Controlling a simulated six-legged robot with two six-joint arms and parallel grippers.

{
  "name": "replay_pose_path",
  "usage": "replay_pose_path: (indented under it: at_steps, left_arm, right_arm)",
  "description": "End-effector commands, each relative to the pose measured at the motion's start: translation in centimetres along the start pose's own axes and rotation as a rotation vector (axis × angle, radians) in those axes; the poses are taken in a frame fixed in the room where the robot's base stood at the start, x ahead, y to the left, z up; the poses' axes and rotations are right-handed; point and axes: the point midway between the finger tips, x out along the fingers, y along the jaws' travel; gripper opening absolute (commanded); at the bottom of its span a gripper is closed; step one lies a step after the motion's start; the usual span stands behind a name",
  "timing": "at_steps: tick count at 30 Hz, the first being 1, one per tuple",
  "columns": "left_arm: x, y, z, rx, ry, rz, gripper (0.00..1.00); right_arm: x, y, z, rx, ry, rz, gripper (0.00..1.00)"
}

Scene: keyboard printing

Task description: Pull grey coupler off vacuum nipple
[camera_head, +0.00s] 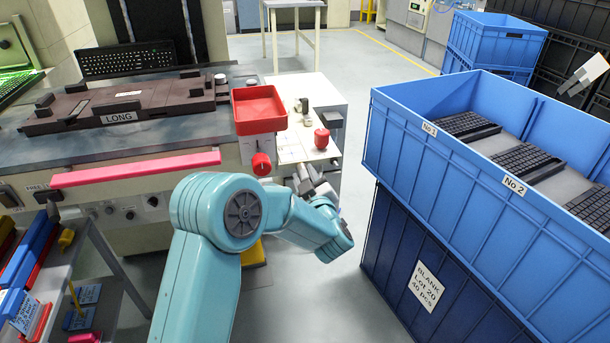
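My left gripper (312,182) is at the front of the white-topped unit (299,150), just below its top edge. Its fingers are small and partly merge with the grey parts there, so I cannot tell how far apart they are or whether they touch anything. I cannot make out the grey coupler or the vacuum nipple for certain; they are too small or hidden near the gripper. My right gripper (568,90) shows at the far right edge above the blue crate, with its two fingertips apart and nothing between them.
A red tray (259,108) and red knobs (321,137) are close to the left gripper. A long pink bar (136,169) runs along the machine front. A blue crate (440,150) holding keyboards stands on the right. Grey floor (315,285) is open between.

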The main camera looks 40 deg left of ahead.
Motion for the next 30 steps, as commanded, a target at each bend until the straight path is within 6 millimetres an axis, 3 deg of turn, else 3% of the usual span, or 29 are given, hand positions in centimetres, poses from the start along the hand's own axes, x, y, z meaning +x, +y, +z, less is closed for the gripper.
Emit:
replay_pose_path:
  at_steps: [1, 3, 30]
  left_arm:
    - [0.0, 0.0, 0.0, 0.000, 0.000, 0.000, 0.17]
    - [0.0, 0.0, 0.0, 0.000, 0.000, 0.000, 0.00]
    - [-3.7, 0.0, 0.0, 0.000, 0.000, 0.000, 0.00]
  right_arm:
    - [0.0, 0.0, 0.0, 0.000, 0.000, 0.000, 0.43]
    - [0.0, 0.0, 0.0, 0.000, 0.000, 0.000, 0.43]
    - [0.9, 0.3, 0.0, 0.000, 0.000, 0.000, 0.43]
